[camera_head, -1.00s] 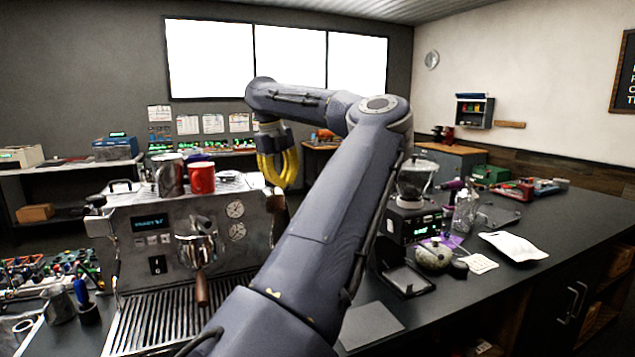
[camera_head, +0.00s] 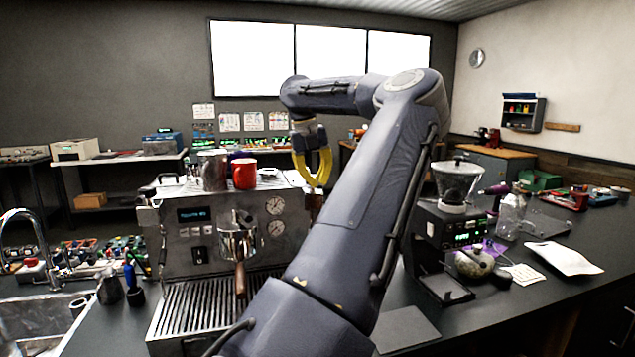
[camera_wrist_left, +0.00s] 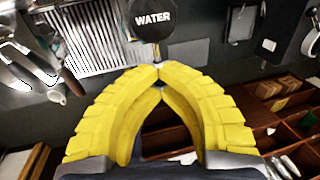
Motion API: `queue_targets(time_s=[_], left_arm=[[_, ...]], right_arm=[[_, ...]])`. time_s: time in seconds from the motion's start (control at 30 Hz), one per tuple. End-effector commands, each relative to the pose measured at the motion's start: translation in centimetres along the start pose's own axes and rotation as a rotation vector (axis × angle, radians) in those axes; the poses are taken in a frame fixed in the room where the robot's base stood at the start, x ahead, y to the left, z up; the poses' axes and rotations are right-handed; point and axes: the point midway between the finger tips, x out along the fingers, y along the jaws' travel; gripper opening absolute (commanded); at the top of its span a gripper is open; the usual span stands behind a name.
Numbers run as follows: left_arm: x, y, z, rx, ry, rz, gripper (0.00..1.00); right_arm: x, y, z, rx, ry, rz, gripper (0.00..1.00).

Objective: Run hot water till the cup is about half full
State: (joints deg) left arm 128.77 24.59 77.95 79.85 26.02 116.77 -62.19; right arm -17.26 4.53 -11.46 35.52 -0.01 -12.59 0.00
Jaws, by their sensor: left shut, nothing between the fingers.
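The espresso machine (camera_head: 230,215) stands on the counter, with its drip tray (camera_head: 200,312) in front. A red cup (camera_head: 244,174) and a metal pitcher (camera_head: 212,170) stand on its top. A portafilter (camera_head: 240,248) with a wooden handle hangs at its front. My left gripper (camera_head: 314,183) has yellow fingers and is beside the machine's right end. In the left wrist view the gripper (camera_wrist_left: 158,78) is shut and empty, its tips just below a black round knob marked WATER (camera_wrist_left: 153,19). I cannot tell whether they touch its stem. No cup shows on the visible drip tray. My right gripper is out of view.
A grinder (camera_head: 455,200) stands right of my arm, with a glass bottle (camera_head: 510,215) and a white packet (camera_head: 563,257) beyond. A sink (camera_head: 30,310) with a tap is at far left. My arm hides the counter between machine and grinder.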

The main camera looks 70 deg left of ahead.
Motion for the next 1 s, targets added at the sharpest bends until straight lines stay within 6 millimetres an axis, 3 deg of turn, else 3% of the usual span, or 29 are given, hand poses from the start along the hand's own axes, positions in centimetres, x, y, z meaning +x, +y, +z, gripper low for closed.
queue_targets(time_s=[0.07, 0.4, 0.73, 1.0], left_arm=[[0.2, 0.2, 0.1, -0.002, 0.002, 0.002, 0.0], [0.1, 0.1, 0.0, -0.002, 0.001, 0.001, 0.35], [-0.6, 0.0, 0.0, 0.0, 0.0, 0.0, 0.35], [-4.6, 0.0, 0.1, 0.001, -0.002, -0.004, 0.35]], right_arm=[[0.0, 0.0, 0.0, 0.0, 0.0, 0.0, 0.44], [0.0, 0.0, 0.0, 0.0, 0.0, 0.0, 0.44], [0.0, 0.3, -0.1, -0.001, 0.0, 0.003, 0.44], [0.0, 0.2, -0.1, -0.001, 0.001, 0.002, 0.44]])
